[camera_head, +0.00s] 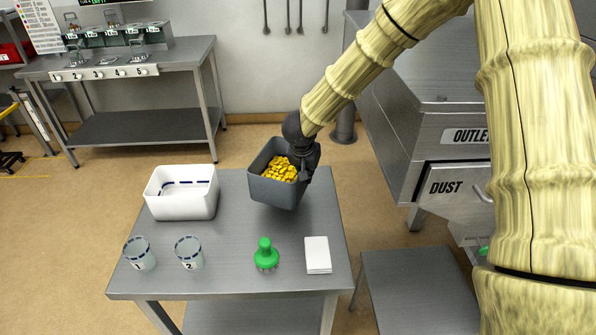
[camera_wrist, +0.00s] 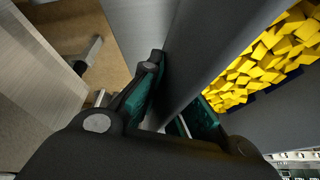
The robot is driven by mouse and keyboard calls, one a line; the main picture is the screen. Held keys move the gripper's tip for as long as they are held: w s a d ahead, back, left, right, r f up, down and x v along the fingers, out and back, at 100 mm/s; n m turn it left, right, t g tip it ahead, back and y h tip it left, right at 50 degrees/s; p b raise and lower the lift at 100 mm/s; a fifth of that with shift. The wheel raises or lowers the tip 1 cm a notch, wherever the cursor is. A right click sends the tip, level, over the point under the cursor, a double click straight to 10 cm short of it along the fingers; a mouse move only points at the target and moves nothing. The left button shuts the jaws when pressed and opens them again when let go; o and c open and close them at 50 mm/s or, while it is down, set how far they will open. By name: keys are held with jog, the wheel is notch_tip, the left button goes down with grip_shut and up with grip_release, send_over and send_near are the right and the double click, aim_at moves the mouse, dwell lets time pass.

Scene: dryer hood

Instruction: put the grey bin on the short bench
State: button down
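The grey bin (camera_head: 279,191), holding yellow pieces (camera_head: 280,169), is at the back right of the steel table. It looks slightly tilted; I cannot tell for sure whether its base clears the tabletop. My gripper (camera_head: 304,160) is at the bin's right wall. In the wrist view, the fingers of my gripper (camera_wrist: 172,100) lie on either side of the bin wall (camera_wrist: 205,50), with the yellow pieces (camera_wrist: 265,65) beyond it. The short bench (camera_head: 420,290) is a low grey steel top at the lower right, lower than the table, with its visible top bare.
A steel machine with a dust drawer (camera_head: 455,187) stands behind the bench.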

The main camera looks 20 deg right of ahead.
aim_at(306, 188)
jog(key=shift+w+f, duration=0.2)
jog(key=shift+f, duration=1.05)
jog(key=shift+s+f, duration=0.15)
jog(key=shift+f, duration=2.15)
jog(key=c, duration=2)
grip_release()
jog(key=shift+f, duration=0.15)
jog(key=o, duration=0.3)
jog(key=shift+o, duration=0.3)
jog(key=shift+r, duration=0.2)
